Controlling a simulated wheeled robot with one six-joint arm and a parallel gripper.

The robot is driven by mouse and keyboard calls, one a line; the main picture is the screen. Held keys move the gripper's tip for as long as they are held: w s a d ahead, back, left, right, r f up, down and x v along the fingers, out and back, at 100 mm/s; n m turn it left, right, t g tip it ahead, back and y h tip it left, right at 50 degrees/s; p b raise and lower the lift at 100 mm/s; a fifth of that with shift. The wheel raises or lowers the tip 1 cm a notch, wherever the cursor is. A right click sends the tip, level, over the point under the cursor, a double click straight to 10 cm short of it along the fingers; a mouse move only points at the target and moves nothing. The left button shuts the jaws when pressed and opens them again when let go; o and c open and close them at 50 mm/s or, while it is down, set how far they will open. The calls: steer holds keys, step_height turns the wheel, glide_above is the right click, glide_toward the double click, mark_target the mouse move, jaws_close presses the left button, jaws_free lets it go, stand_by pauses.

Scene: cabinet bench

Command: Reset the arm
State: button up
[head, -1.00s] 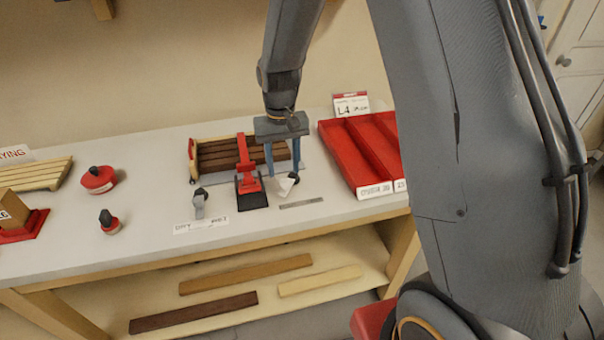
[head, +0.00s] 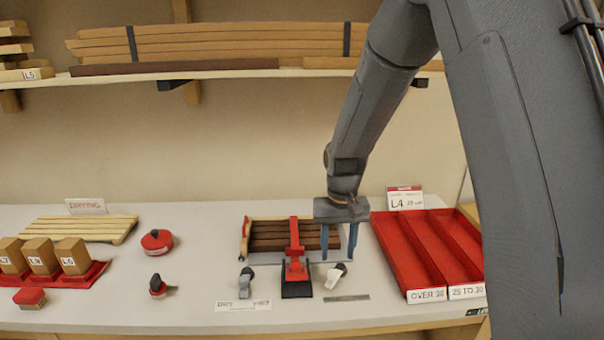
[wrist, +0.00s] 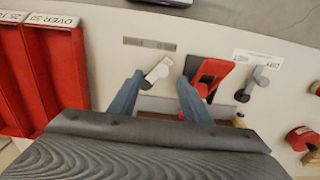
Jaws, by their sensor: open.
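My gripper (head: 338,243) hangs fingers-down over the bench, near the right end of a rack of dark wooden slats (head: 268,236). Its two blue fingers are apart with nothing held between them; they also show in the wrist view (wrist: 160,92). A small white-and-black tool (head: 335,276) lies on the bench just in front of the fingers, and it shows near the left finger in the wrist view (wrist: 157,70). A red stand with a black base (head: 296,270) is just left of the gripper. Whether the fingertips touch the bench is hard to tell.
A red divided tray (head: 422,248) stands to the right, with an L4 sign (head: 405,198) behind it. A grey tool (head: 246,282), a label strip (head: 243,305) and a small metal strip (head: 347,298) lie in front. A loaded shelf (head: 200,67) spans above.

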steer(key=s+d+f+b, duration=0.1)
steer(key=s+d+b, duration=0.2)
steer(key=s, duration=0.5)
steer(key=s+d+f+t+b, duration=0.1)
steer(key=s+d+f+b, duration=0.1)
steer(key=s+b, duration=0.3)
steer(key=s+d, duration=0.1)
steer(key=s, duration=0.2)
steer(key=shift+d+f, duration=0.25)
steer(key=shift+c, duration=0.5)
